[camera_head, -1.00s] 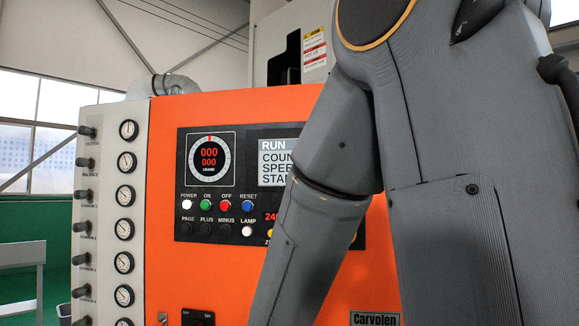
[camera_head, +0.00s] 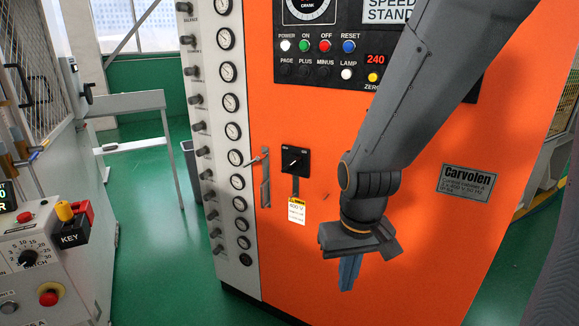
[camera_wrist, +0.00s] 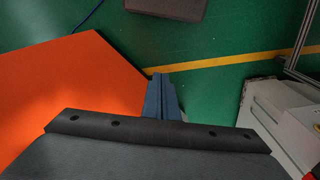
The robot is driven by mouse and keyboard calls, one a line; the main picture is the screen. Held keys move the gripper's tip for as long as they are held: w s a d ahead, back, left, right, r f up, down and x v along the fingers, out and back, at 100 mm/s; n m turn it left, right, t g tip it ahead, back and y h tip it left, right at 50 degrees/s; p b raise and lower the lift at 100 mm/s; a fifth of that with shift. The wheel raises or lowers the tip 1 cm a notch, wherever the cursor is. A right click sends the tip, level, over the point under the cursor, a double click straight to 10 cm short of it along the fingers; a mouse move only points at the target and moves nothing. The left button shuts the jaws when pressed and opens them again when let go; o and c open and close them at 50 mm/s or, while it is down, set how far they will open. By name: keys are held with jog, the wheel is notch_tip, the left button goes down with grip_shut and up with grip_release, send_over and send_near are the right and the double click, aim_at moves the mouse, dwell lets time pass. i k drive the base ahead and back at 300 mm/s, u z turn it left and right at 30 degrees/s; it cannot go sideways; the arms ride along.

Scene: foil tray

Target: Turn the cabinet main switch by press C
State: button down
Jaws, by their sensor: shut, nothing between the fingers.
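The cabinet main switch (camera_head: 295,160) is a black square rotary switch on the orange cabinet front (camera_head: 400,230), left of centre in the head view. A yellow and white label hangs below it. My gripper (camera_head: 347,274) points down in front of the cabinet, to the right of the switch and lower than it. Its blue fingers are together and empty, apart from the switch. In the wrist view the shut fingers (camera_wrist: 161,97) point over the green floor, with the orange cabinet side to the left. The switch is not visible in the wrist view.
A column of gauges (camera_head: 231,131) and knobs runs left of the switch. A small lever (camera_head: 258,160) sticks out between them. A console with a yellow and red key switch (camera_head: 72,220) stands at the left.

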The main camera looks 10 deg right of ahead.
aim_at(294, 162)
jog(key=z, duration=2.05)
jog(key=k, duration=0.35)
jog(key=u, duration=1.45)
jog(key=i, duration=0.5)
jog(key=u, duration=0.05)
